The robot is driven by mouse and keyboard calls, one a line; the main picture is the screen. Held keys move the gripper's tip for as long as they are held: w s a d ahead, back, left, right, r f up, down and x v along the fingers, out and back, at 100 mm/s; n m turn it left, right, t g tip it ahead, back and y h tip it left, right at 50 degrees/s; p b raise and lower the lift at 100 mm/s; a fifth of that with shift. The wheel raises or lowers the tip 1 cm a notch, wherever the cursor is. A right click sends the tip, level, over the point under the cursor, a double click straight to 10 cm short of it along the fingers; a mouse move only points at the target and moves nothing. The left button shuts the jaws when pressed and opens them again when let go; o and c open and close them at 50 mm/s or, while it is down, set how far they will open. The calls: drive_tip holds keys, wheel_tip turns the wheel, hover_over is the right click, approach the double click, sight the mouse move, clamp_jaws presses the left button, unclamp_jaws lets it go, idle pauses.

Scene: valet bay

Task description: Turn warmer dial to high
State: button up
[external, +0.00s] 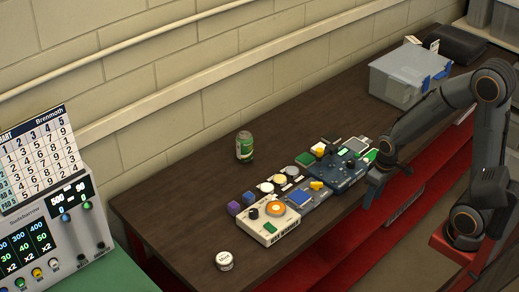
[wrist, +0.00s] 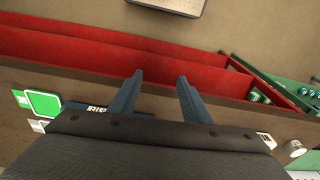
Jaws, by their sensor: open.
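On the brown bench in the external view, a cream box (external: 269,232) carries an orange round disc (external: 276,208), a black knob (external: 253,213) and a green patch. I cannot tell for sure whether it is the warmer or which way its dial points. My gripper (external: 372,192) is at the bench's front edge, to the right of the cream box and apart from it. In the wrist view my gripper (wrist: 161,92) has its two fingers spread, with nothing between them.
A dark blue device (external: 345,176) with black knobs stands close to my gripper. A blue-grey device (external: 309,196) lies between it and the cream box. A green jar (external: 244,147) and a clear bin (external: 402,82) stand behind. Red shelving (wrist: 70,57) runs below the bench edge.

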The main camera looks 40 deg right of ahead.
drive_tip(key=w+a+r+n+y, duration=0.1)
drive_tip(key=w+a+r+n, duration=0.15)
drive_tip(key=w+a, duration=0.4)
drive_tip(key=w+a+r+n, duration=0.1)
drive_tip(key=w+a+n, duration=0.2)
drive_tip(key=w+a, duration=0.3)
drive_tip(key=n+y, duration=0.3)
drive_tip(key=n, duration=0.4)
approach(254, 211)
drive_tip(key=shift+t, duration=0.3)
drive_tip(key=shift+s+p+x, duration=0.15)
drive_tip(key=shift+p+x, duration=0.55)
drive_tip(key=shift+x, duration=1.4)
drive_tip(key=shift+s+p+x, duration=0.2)
drive_tip(key=shift+p+x, duration=0.5)
drive_tip(key=shift+x, duration=1.4)
drive_tip(key=shift+a, duration=0.1)
drive_tip(key=c, duration=1)
drive_tip(key=shift+c, duration=0.2)
